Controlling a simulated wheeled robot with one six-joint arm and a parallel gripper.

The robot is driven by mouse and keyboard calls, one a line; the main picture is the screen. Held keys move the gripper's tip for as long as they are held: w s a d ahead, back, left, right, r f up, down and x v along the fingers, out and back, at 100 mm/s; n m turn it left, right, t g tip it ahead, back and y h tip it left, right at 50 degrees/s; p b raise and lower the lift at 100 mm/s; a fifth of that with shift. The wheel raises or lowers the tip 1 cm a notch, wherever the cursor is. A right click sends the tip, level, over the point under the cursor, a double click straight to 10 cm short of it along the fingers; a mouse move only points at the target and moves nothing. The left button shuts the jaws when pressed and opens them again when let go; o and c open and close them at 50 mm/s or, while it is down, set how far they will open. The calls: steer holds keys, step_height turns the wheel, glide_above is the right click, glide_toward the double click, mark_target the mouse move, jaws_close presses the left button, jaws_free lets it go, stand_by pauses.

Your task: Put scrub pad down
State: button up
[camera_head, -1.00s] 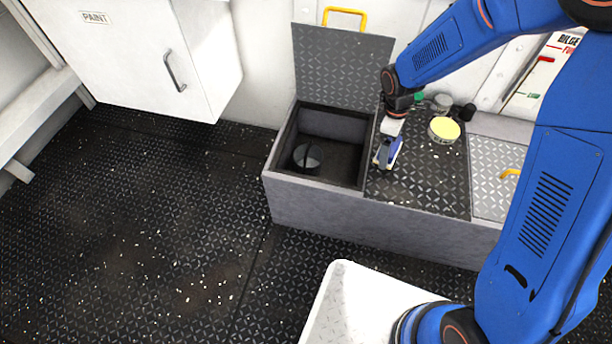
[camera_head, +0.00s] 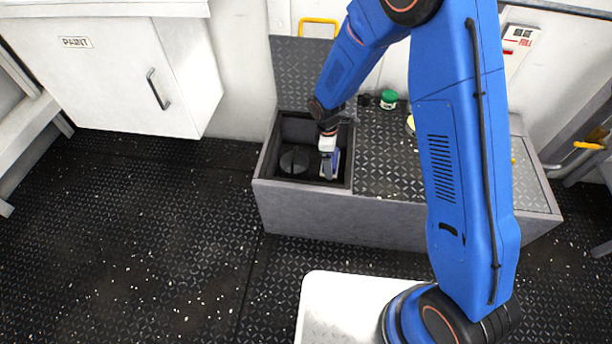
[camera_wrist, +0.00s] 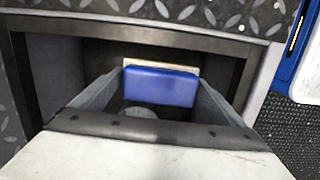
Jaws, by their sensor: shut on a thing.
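The scrub pad is a blue block with a pale edge, seen in the wrist view (camera_wrist: 160,86) between the two grey fingers. My gripper (camera_wrist: 155,95) is shut on it. In the head view my gripper (camera_head: 328,165) points down into the open locker compartment (camera_head: 262,166) at its right side, and a small part of the scrub pad (camera_head: 336,160) shows beside the fingers. In the wrist view the compartment's dark walls surround the pad. I cannot tell whether the pad touches the compartment's floor.
A grey round thing (camera_head: 295,161) lies in the compartment, left of my gripper. The raised lid (camera_head: 297,75) stands behind. A green-lidded jar (camera_head: 389,98) stands on the deck top (camera_head: 390,160) to the right. My arm partly hides a yellow round thing (camera_head: 410,124).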

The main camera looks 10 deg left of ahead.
glide_above(326, 182)
steer(key=s, duration=0.2)
step_height(326, 182, down, 5)
steer(key=shift+w+f, duration=0.15)
steer(key=shift+f, duration=4.7)
steer(key=shift+f, duration=0.25)
steer(key=o, duration=0.7)
steer(key=shift+c, duration=0.2)
steer(key=shift+o, duration=0.3)
steer(key=shift+f, duration=0.1)
steer(key=r, duration=0.4)
steer(key=a+r, duration=0.1)
steer(key=r, duration=0.7)
steer(key=shift+a+r, duration=0.25)
steer(key=shift+a, duration=0.05)
